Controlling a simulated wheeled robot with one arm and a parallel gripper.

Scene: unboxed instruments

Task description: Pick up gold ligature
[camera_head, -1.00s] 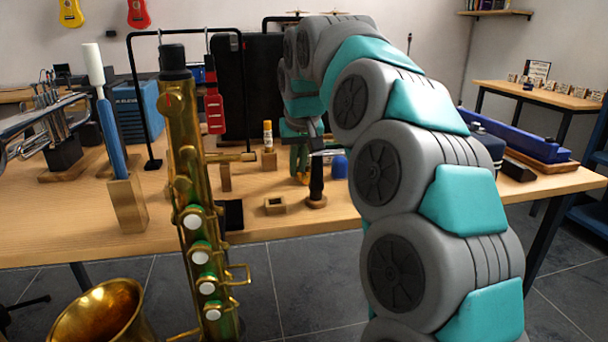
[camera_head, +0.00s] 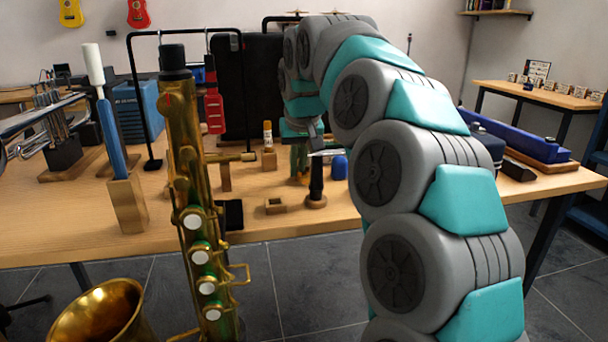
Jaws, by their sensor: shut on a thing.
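My gripper (camera_head: 300,174) is small in the picture, pointing down just above the workbench, beside a black upright mouthpiece-like piece (camera_head: 316,178) on a round wooden base. Its teal fingers are shut on a small gold-coloured thing low between them, which looks like the gold ligature (camera_head: 301,179). The fingers hide most of the ligature, so its shape and whether it touches the bench cannot be told. My arm covers much of the right middle of the view.
The wooden workbench (camera_head: 90,239) holds a small open wooden block (camera_head: 275,205), a glue-stick-like tube (camera_head: 267,134) on a block, a dark blue cap (camera_head: 339,167) and a black stand frame (camera_head: 133,80). A brass saxophone (camera_head: 187,150) stands in front, left of my arm.

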